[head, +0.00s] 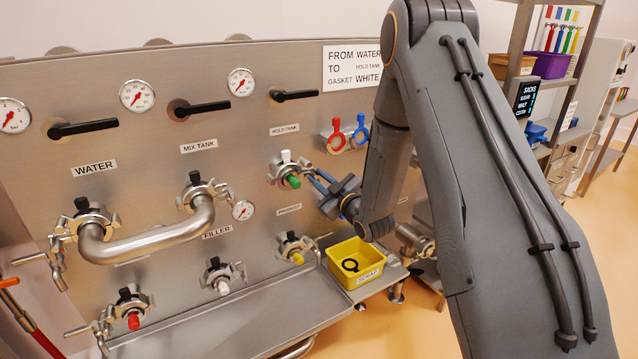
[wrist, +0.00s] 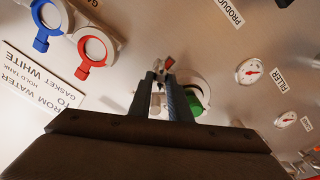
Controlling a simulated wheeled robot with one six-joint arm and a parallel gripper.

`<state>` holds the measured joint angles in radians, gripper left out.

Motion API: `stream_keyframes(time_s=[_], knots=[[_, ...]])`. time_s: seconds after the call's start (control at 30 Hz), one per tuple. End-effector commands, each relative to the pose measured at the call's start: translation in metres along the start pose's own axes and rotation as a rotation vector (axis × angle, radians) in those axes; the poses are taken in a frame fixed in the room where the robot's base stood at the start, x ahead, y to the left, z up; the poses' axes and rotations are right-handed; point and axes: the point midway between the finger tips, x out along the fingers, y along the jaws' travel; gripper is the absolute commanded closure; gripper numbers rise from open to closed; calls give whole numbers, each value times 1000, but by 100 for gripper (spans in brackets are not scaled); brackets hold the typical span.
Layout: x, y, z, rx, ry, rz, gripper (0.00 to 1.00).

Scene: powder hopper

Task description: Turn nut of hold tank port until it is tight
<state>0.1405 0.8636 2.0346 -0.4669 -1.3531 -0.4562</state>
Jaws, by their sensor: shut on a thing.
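The hold tank port (head: 283,170) is on the steel panel under the HOLD TANK label, with a clamp ring around it and a green plug (head: 293,182) in its middle. My gripper (head: 312,178) reaches the right side of this clamp. In the wrist view my gripper (wrist: 167,90) has its two fingers close together around the small metal nut (wrist: 166,66) of the clamp, shut on it. The fingers and palm hide most of the nut and part of the port. The green plug shows just right of the fingers in the wrist view (wrist: 196,104).
A bent steel pipe (head: 150,237) joins the WATER and MIX TANK ports at left. Red and blue gasket rings (head: 337,141) hang on the panel just above my gripper. A yellow scrap bin (head: 340,275) holding a black ring stands below. Other capped ports line the lower panel.

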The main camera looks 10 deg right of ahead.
Motion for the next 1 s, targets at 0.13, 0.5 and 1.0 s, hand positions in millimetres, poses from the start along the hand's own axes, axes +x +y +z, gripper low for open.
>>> stream_keyframes(time_s=[0.13,0.5,1.0], knots=[[0,0,1,138,0,-1,100],[0,1,2,428,-1,-1,100],[0,3,1,578,-1,0,100]])
